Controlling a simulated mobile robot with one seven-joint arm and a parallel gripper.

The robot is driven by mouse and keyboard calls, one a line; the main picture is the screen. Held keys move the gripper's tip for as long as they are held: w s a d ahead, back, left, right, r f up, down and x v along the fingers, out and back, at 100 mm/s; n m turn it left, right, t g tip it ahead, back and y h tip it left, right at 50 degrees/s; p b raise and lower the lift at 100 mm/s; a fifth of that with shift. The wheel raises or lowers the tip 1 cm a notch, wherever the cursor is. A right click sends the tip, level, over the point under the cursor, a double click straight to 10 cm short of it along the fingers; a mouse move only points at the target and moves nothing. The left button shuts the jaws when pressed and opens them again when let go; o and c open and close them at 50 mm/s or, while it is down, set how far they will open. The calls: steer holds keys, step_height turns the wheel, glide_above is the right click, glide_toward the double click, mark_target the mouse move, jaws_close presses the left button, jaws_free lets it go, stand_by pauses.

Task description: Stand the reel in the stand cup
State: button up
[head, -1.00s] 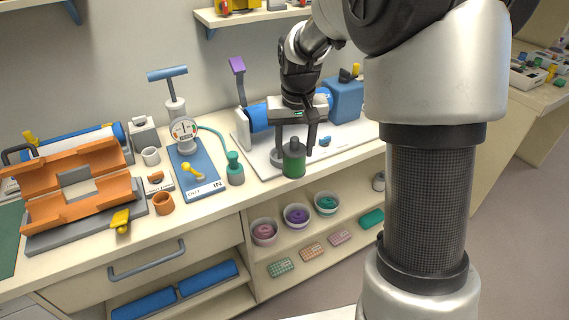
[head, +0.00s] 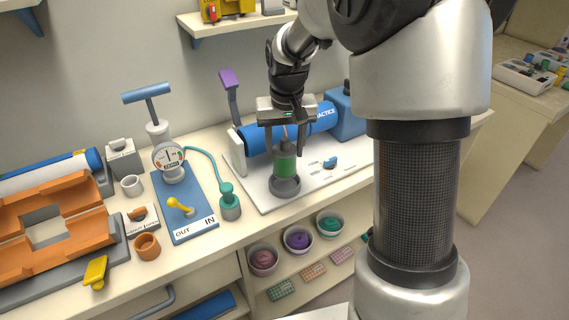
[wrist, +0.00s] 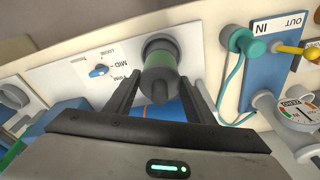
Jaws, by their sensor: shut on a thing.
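The reel (head: 285,165) is a green cylinder with grey ends and a narrower grey top. It is upright between the fingers of my gripper (head: 286,150), which is shut on it. The round grey stand cup (head: 286,189) is on the white board, directly below the reel in the head view. The reel's lower end overlaps the cup's opening there; I cannot tell whether it rests on the cup's floor. In the wrist view the reel (wrist: 160,65) lies between the fingertips and covers much of the cup (wrist: 157,44).
A blue roll (head: 322,121) lies behind the gripper, with a purple-topped lever (head: 230,84) to its left. A blue pump board (head: 184,212) with a gauge and a teal connector (head: 229,204) stands left of the white board (head: 335,178). An orange cradle (head: 72,203) is farther left.

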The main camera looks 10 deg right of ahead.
mark_target(285, 163)
steer(key=shift+f, duration=2.3)
steer(key=shift+f+b, duration=0.3)
steer(key=shift+b, duration=0.05)
steer(key=o, duration=1.2)
